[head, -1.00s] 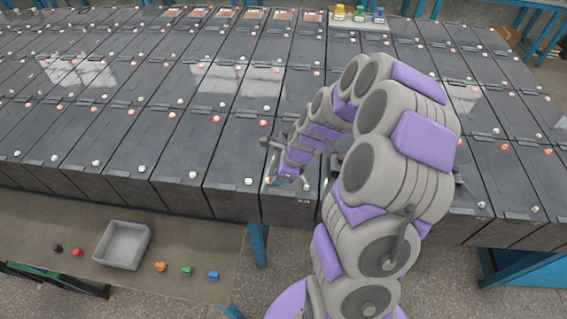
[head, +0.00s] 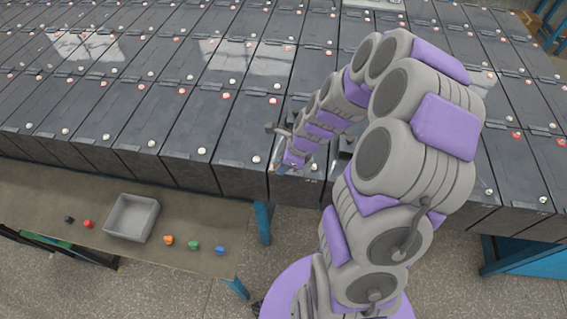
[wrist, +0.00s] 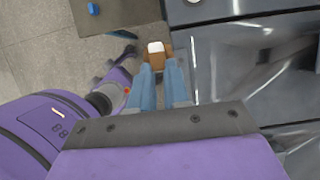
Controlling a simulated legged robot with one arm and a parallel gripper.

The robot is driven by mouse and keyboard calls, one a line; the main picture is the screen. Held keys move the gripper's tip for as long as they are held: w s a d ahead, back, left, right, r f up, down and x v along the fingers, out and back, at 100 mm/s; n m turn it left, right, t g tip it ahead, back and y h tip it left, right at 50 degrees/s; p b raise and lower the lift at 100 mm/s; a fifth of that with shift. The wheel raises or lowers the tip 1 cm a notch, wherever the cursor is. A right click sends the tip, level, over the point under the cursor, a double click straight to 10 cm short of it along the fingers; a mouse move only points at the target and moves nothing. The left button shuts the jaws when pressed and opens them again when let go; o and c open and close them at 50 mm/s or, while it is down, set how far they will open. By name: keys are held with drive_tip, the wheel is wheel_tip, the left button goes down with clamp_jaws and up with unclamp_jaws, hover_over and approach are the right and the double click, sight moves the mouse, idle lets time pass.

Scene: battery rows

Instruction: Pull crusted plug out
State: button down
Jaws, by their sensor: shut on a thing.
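The crusted plug (wrist: 155,58) shows in the wrist view as a brown block with a white patch on it. It sits between the two blue fingertips of my gripper (wrist: 159,75), which is shut on it. In the head view my gripper (head: 283,168) points down at the front end of a dark battery in the front row. The plug is too small and too hidden by the fingers to make out there. I cannot tell whether the plug is still seated in the battery or clear of it.
Rows of dark batteries (head: 190,125) fill the back. A bench at the lower left holds a grey open bin (head: 131,219). Black, red, orange (head: 168,240), green (head: 193,245) and blue (head: 219,251) caps lie beside it.

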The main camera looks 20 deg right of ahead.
drive_tip(key=shift+r+p, duration=0.75)
drive_tip(key=shift+r, duration=0.05)
idle(0.5)
wheel_tip(320, 180, up, 5)
drive_tip(key=p, duration=0.3)
drive_tip(key=shift+f, duration=0.15)
idle(0.8)
drive_tip(key=shift+f, duration=0.1)
